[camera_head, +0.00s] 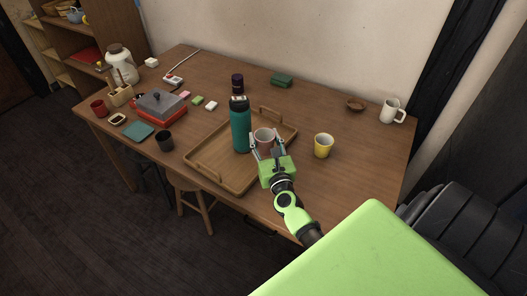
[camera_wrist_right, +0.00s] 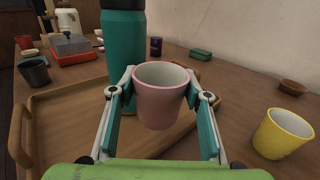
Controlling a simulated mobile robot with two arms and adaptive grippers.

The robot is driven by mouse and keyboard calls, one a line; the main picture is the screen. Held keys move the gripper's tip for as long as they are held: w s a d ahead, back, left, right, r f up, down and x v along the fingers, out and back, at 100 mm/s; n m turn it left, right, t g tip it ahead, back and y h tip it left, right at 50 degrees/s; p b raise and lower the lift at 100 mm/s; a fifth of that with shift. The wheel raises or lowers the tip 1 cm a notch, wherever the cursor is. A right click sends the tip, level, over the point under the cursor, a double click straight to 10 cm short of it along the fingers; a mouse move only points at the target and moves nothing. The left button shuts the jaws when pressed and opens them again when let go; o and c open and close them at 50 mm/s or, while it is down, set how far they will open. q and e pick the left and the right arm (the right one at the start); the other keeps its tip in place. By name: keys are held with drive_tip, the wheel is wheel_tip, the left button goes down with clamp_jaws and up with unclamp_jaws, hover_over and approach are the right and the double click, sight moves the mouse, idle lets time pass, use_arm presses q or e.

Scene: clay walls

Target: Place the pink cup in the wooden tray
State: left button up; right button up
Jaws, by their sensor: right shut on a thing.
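The pink cup (camera_wrist_right: 163,100) is upright between the fingers of my right gripper (camera_wrist_right: 160,100), which is shut on it. In the head view the pink cup (camera_head: 264,139) is over the right part of the wooden tray (camera_head: 217,178). I cannot tell whether its base touches the tray floor. The tray also shows in the wrist view (camera_wrist_right: 60,130), with its handle at the left. A teal bottle (camera_head: 240,127) stands on the tray, just left of the cup, and rises behind it in the wrist view (camera_wrist_right: 124,45). My left gripper is not in view.
A yellow cup (camera_head: 323,145) stands right of the tray. A white mug (camera_head: 391,111) and brown bowl (camera_head: 355,104) are farther right. A dark cup (camera_head: 165,141) stands left of the tray. The tray's left half is bare.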

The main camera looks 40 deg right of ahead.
sight(264, 138)
drive_tip(key=shift+w+d+f+b, duration=0.25)
drive_tip(key=shift+w+f+b, duration=0.15)
drive_tip(key=shift+f, duration=0.2)
drive_tip(key=shift+w+d+f+b, duration=0.25)
drive_tip(key=shift+w+f+b, duration=0.15)
drive_tip(key=shift+f, duration=0.2)
wheel_tip(264, 138, down, 3)
drive_tip(key=b, duration=0.2)
drive_tip(key=shift+w+d+f+b, duration=0.1)
drive_tip(key=shift+w+f+b, duration=0.05)
drive_tip(key=shift+b, duration=0.2)
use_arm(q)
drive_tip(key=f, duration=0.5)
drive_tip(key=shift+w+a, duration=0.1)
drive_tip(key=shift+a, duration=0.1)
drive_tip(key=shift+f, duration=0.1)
use_arm(e)
drive_tip(key=shift+f, duration=0.15)
drive_tip(key=o, duration=1.2)
